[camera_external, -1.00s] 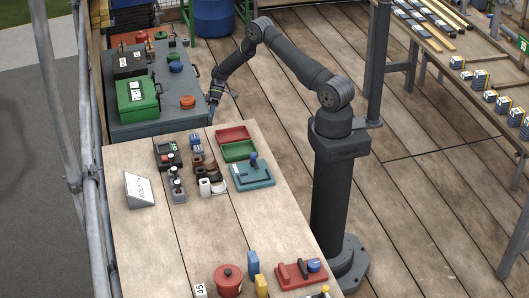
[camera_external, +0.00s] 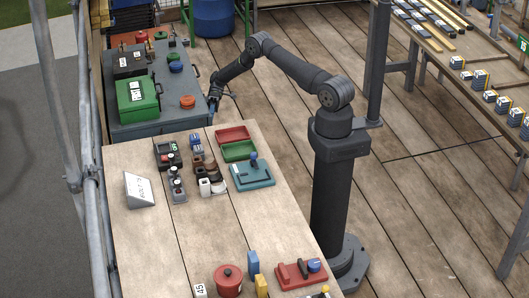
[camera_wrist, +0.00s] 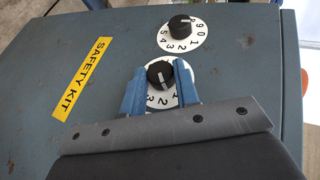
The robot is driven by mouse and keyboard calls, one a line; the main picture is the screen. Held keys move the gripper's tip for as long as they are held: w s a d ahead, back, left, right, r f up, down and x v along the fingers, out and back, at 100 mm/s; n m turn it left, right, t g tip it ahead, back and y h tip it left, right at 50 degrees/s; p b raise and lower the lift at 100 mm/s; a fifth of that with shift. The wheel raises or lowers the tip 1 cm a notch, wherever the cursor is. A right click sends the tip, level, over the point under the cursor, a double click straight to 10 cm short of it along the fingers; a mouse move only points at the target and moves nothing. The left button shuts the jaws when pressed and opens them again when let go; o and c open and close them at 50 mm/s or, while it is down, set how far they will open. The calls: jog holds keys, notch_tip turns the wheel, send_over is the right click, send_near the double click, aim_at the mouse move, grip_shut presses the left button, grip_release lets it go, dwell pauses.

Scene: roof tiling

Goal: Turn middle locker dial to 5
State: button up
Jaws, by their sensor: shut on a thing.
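The locker is a blue-grey metal cabinet (camera_external: 150,121) at the back left, with a yellow SAFETY KIT label (camera_wrist: 81,79) on its face. In the wrist view, a dial with a black knob (camera_wrist: 160,73) and a white numbered plate (camera_wrist: 166,98) sits between the blue fingers of my gripper (camera_wrist: 160,88). My gripper is shut on this knob. Some of the plate's numbers are hidden by the gripper. Another dial (camera_wrist: 181,28) with a black knob lies above it, clear of my fingers. In the external view my gripper (camera_external: 212,108) is at the locker's right side; the dials cannot be made out there.
A green case (camera_external: 138,95), a red knob-like object (camera_external: 187,102) and other items stand on the locker top. The wooden workbench (camera_external: 125,235) in front holds trays and small parts. A blue barrel (camera_external: 214,17) stands behind. Floor to the right of the locker is open.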

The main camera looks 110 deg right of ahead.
jog(key=o, duration=1)
jog(key=shift+c, duration=0.2)
jog(key=v, duration=1.2)
jog(key=shift+s, duration=0.1)
